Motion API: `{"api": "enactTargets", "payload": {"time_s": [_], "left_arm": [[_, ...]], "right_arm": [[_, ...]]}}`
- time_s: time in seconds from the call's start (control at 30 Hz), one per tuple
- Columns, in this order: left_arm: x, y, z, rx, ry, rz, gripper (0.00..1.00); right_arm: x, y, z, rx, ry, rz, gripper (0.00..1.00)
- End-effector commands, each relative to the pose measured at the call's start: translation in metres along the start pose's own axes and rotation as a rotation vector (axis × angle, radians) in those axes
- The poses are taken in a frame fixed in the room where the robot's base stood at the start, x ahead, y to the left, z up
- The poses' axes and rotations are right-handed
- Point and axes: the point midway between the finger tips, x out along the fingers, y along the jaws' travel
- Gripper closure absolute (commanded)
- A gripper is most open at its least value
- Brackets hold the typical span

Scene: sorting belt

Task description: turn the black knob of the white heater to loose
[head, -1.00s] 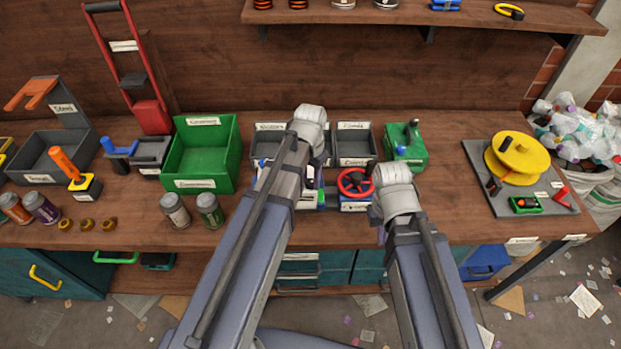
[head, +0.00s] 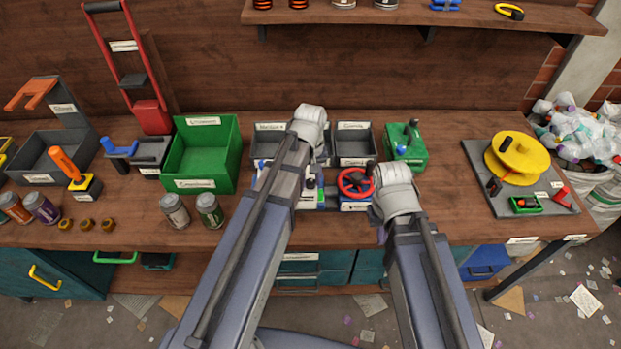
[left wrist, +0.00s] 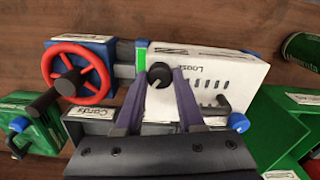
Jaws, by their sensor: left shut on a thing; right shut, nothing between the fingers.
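The white heater (left wrist: 240,72) lies beneath my left gripper in the left wrist view, with the word "Loose" printed on its top beside a row of dark slots. Its black knob (left wrist: 159,74) sits near its left end. My left gripper (left wrist: 162,84) has its two purple fingers on either side of the knob and is shut on it. A small light mark shows on the knob, but I cannot tell its exact direction. In the head view my left arm hides most of the heater. My right gripper (head: 380,230) is shut and empty, mostly hidden by its own wrist, near the bench's front edge.
A red handwheel (left wrist: 76,75) on a blue base stands beside the heater, close to my right wrist in the head view. Grey bins (head: 355,147) stand behind. A green crate (head: 205,184) and two cans stand to the left.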

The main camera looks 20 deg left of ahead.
Motion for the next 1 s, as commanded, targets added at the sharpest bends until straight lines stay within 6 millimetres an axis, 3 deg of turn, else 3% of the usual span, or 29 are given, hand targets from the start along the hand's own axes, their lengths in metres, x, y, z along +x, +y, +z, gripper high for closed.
{"api": "enactTargets", "payload": {"time_s": [0.73,0.77,1.0], "left_arm": [[0.0,-0.0001,0.0001,-0.081,0.0,0.0,1.0],[0.0,-0.0001,0.0001,-0.081,0.0,0.0,0.61],[0.0,-0.0001,0.0001,-0.081,0.0,0.0,0.34]], "right_arm": [[0.0,0.0,0.0,0.0,0.0,0.0,1.0],[0.0,0.0,0.0,0.0,0.0,0.0,1.0],[0.0,0.0,0.0,0.0,0.0,0.0,1.0]]}}
